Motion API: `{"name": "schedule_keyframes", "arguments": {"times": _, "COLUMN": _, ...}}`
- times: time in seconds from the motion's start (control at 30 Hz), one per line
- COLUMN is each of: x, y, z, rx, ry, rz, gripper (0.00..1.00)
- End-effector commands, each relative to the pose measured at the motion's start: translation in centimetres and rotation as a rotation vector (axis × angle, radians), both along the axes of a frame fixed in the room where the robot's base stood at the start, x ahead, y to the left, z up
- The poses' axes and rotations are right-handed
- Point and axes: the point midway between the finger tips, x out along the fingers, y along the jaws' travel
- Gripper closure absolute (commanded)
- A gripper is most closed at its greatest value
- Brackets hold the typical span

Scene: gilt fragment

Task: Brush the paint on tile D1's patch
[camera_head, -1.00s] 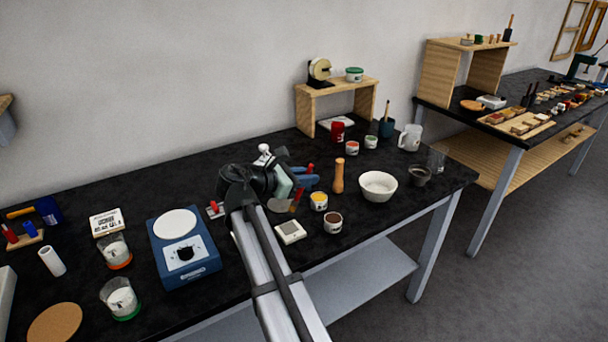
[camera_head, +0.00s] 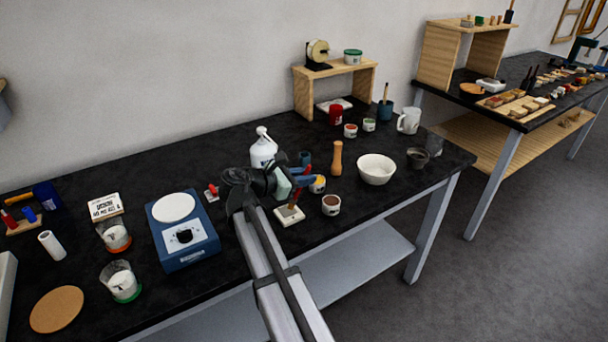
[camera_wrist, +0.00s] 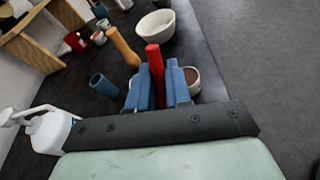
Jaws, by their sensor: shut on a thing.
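My gripper (camera_head: 304,178) has blue fingers, shut on a red-handled brush. The brush's red handle (camera_wrist: 155,72) stands between the fingers in the wrist view. In the head view the brush's lower end overlaps a small whitish tile (camera_head: 291,218) on the black bench. I cannot tell whether the brush touches the tile. No label can be read on it, and its patch is partly covered by the brush. A jar of brown paint (camera_head: 331,204) stands just right of the tile. A yellow jar (camera_head: 318,185) is partly hidden behind my gripper.
A white spray bottle (camera_head: 263,150) stands behind my gripper. A wooden pestle-like handle (camera_head: 337,158) and a white bowl (camera_head: 376,169) stand to the right. A blue scale-like device (camera_head: 181,230) is to the left. The bench's front edge is close below the tile.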

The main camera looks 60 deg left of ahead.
Motion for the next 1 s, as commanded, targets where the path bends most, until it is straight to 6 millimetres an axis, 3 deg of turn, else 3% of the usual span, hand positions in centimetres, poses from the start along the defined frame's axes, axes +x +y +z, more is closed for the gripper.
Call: {"name": "schedule_keyframes", "arguments": {"times": 1.0, "x": 0.00, "y": 0.00, "z": -0.88, "rx": 0.000, "ry": 0.000, "rz": 0.000, "gripper": 1.00}}
